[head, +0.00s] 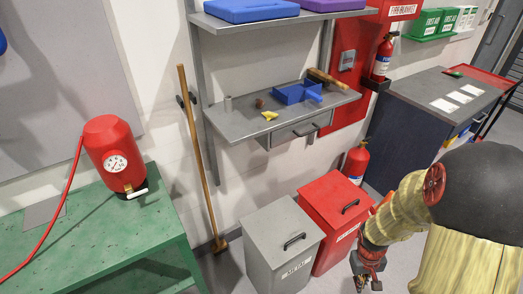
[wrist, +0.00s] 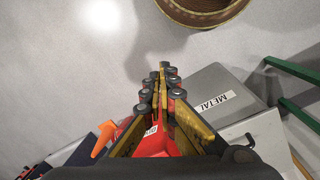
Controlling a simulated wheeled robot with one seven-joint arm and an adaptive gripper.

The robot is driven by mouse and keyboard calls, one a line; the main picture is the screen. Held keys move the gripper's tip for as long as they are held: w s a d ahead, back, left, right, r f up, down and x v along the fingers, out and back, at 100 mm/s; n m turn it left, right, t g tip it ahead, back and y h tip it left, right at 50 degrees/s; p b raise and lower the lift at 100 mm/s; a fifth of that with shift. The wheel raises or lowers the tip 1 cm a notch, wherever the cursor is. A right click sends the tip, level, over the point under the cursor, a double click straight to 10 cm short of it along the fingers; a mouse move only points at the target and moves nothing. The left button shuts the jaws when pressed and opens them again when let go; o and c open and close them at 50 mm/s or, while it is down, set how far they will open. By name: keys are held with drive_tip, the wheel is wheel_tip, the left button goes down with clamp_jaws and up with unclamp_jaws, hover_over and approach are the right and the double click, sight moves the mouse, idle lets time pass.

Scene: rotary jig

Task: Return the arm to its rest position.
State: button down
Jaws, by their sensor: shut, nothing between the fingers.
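My arm (head: 400,215) shows at the right of the head view, with a yellowish cover and red joints. It is bent, with its lower end hanging down in front of the red bin. My gripper (head: 369,284) points down at the bottom edge and is partly cut off. In the wrist view, my gripper (wrist: 160,85) has its two yellow, black-padded fingers drawn together with nothing between them. It is clear of the objects seen around it.
A grey metal bin (head: 284,242) and a red bin (head: 336,212) stand by the wall under a grey shelf (head: 240,125). A green bench (head: 105,225) with a red gauge tank (head: 113,155) is left. A round brown rim (wrist: 205,22) shows in the wrist view. Floor between is bare.

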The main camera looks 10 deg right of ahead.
drive_tip(key=a+r+t, duration=0.2)
drive_tip(key=a+r, duration=0.4)
drive_tip(key=r, duration=0.6)
drive_tip(key=a+r+n+t+p, duration=0.1)
drive_tip(key=a+r, duration=0.5)
drive_tip(key=r, duration=0.6)
drive_tip(key=a+r+t+y+p, duration=0.1)
drive_tip(key=a+r+t, duration=0.2)
drive_tip(key=r, duration=0.9)
drive_tip(key=s+a, duration=0.1)
drive_tip(key=a, duration=0.2)
drive_tip(key=shift+a+n+t, duration=0.3)
drive_tip(key=shift+a+n, duration=0.1)
